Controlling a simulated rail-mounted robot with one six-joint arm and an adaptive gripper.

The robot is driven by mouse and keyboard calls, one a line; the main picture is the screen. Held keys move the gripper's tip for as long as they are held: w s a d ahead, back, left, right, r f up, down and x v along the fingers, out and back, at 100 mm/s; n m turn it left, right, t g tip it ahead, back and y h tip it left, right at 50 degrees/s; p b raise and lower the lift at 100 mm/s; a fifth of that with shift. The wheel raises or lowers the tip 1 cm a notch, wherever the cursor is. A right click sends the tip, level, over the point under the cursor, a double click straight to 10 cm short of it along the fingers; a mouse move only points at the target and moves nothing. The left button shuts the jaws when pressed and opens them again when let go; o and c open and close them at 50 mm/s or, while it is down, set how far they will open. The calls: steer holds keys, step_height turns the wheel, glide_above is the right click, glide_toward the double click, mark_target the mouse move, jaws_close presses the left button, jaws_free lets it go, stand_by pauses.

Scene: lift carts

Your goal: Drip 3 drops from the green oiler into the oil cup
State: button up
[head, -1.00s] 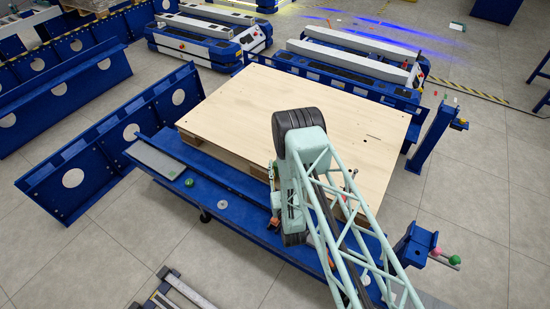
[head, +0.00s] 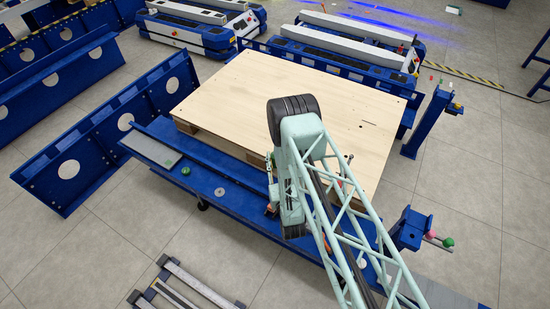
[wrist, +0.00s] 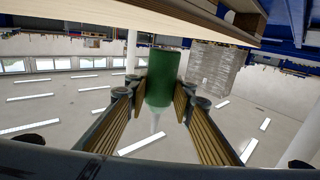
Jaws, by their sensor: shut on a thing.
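The green oiler (wrist: 163,78) is between the fingers of my gripper (wrist: 157,105) in the wrist view, and the gripper is shut on it. Its pale, translucent nozzle points toward the picture's bottom. Ceiling lights lie on that side and a wooden board on the other, so this view looks upside down and the nozzle points upward. In the head view my arm covers the gripper, and I cannot make out the oiler there. I cannot identify the oil cup for sure; a small green round thing (head: 186,171) sits on the left of the blue bench.
A wooden board (head: 255,95) on a pallet lies behind the blue bench (head: 235,200). A grey disc (head: 219,191) is on the bench. A blue post (head: 425,125) and a bracket with pink and green knobs (head: 447,242) stand at right. Lift carts (head: 190,35) stand at the back.

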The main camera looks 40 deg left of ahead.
steer(key=w+d+r+m+t+h, duration=0.4)
steer(key=w+d+r+m+h, duration=0.15)
steer(key=w+d+r, duration=2.15)
steer(key=w+d+r+m+h, duration=0.1)
steer(key=w+d+r+h, duration=0.1)
steer(key=d+r, duration=0.5)
steer(key=w+d+r+m+t+h, duration=0.1)
steer(key=d+r, duration=0.6)
steer(key=d, duration=1.3)
steer(key=w+d+r+m+t+h, duration=0.1)
steer(key=d+r+h, duration=0.4)
steer(key=d, duration=0.9)
step_height(320, 180, up, 3)
steer(key=shift+w+m, duration=0.55)
steer(key=shift+w, duration=0.55)
steer(key=shift+d, duration=0.25)
